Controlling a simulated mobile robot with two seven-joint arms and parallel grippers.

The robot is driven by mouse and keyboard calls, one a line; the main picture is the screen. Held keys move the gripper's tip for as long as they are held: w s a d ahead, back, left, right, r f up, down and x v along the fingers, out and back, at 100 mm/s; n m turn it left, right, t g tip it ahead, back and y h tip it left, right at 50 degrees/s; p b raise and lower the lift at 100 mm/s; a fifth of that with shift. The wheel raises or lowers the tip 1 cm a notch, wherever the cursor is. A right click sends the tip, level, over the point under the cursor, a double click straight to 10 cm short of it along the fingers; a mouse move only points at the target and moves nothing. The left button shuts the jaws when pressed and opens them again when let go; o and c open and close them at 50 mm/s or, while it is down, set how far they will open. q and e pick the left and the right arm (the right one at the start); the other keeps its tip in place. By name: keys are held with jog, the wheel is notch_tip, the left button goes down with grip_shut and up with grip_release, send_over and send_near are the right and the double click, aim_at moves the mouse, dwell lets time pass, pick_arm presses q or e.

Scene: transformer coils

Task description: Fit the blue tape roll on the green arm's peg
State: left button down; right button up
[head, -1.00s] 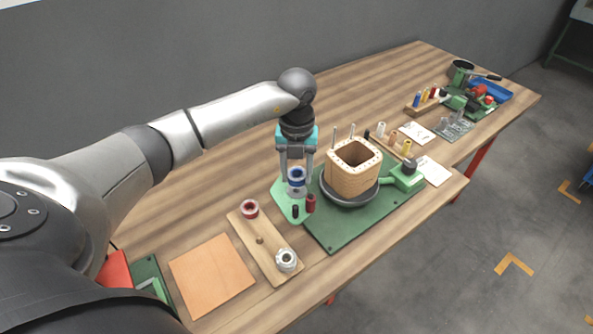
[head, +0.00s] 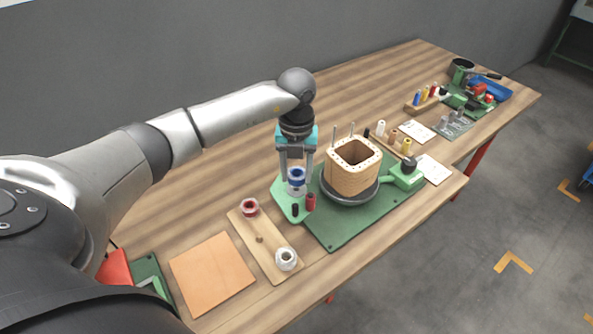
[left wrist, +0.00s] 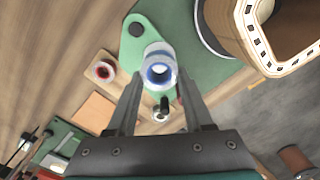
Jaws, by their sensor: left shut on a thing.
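The blue tape roll (head: 297,175) is upright between the fingers of my left gripper (head: 297,168), above the green arm (head: 281,197). In the left wrist view the roll (left wrist: 158,68) shows its blue rim and open bore from above, over the green arm (left wrist: 142,32). My left gripper (left wrist: 158,96) is shut on it there. A pale cylindrical part shows just below the blue band; I cannot tell whether the roll is around the peg, which is hidden. My right gripper is out of view.
A wooden holder (head: 268,255) carries a red roll (head: 250,207) and a white roll (head: 286,259), with a bare stub between. An orange sheet (head: 212,275) lies front left.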

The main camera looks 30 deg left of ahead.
pick_arm(q)
jog(key=shift+f, duration=0.4)
jog(key=shift+f+b, duration=0.35)
jog(key=shift+b, duration=0.05)
jog(key=shift+f, duration=0.15)
dwell(0.5)
jog(key=shift+f+b, duration=0.35)
jog(key=shift+f, duration=0.1)
grip_release()
dwell(0.4)
jog(key=shift+r, duration=0.15)
